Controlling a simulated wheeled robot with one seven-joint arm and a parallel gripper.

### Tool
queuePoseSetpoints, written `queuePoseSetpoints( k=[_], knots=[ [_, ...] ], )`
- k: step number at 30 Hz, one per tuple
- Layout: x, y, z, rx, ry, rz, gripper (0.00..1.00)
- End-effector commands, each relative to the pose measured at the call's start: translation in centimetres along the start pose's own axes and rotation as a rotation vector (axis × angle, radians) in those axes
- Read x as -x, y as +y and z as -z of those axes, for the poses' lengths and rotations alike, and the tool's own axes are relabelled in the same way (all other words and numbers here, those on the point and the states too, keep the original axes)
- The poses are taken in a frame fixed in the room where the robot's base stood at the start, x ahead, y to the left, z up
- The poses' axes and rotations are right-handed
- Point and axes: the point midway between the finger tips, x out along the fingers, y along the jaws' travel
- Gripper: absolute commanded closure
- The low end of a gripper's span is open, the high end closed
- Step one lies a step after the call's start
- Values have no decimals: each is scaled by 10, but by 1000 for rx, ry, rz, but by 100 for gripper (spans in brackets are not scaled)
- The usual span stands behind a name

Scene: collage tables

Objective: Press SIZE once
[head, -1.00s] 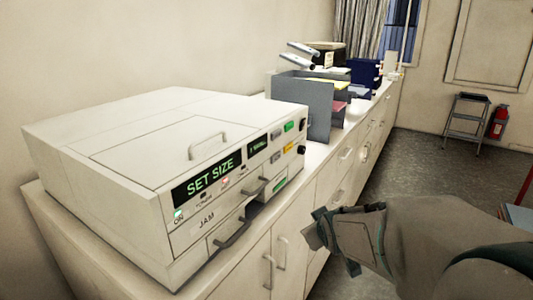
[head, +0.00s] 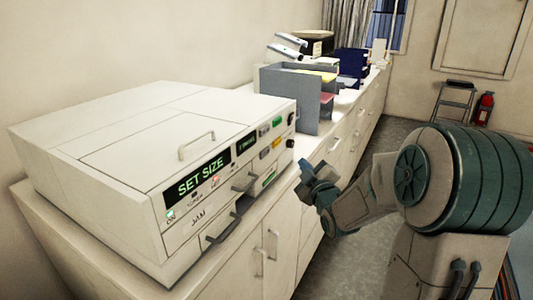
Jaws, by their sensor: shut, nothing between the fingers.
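A white copier-like machine (head: 150,130) stands on the counter at left. Its dark display (head: 200,179) reads SET SIZE in green. Right of a second small display (head: 246,143), its front has a green button (head: 278,121), a grey button (head: 264,137), a yellow-orange button (head: 276,142) and dark knobs (head: 291,117). The button labels are too small to read, so I cannot tell which is SIZE. My gripper (head: 305,180) is shut and empty, in front of the counter, right of the machine's front and apart from the buttons.
Drawer handles (head: 222,230) stick out from the machine's lower front. Grey file trays (head: 290,98) and blue holders (head: 351,63) stand farther along the counter (head: 115,262). A step stool (head: 453,105) and a red fire extinguisher (head: 484,108) are by the far wall. Floor between is clear.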

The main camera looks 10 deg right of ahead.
Motion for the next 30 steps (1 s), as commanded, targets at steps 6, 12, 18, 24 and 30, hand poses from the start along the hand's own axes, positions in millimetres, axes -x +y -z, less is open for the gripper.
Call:
queuePoseSetpoints(
  k=[6, 12, 18, 24, 30],
  knots=[
    [-5, -4, 4, -1, 1, 1, 100],
    [-22, -16, 18, -4, 1, 3, 100],
    [-42, -30, 32, -3, 0, 1, 100],
    [-56, -43, 39, 1, 1, 1, 100],
    [-61, -45, 44, -1, -1, 0, 100]
  ],
)
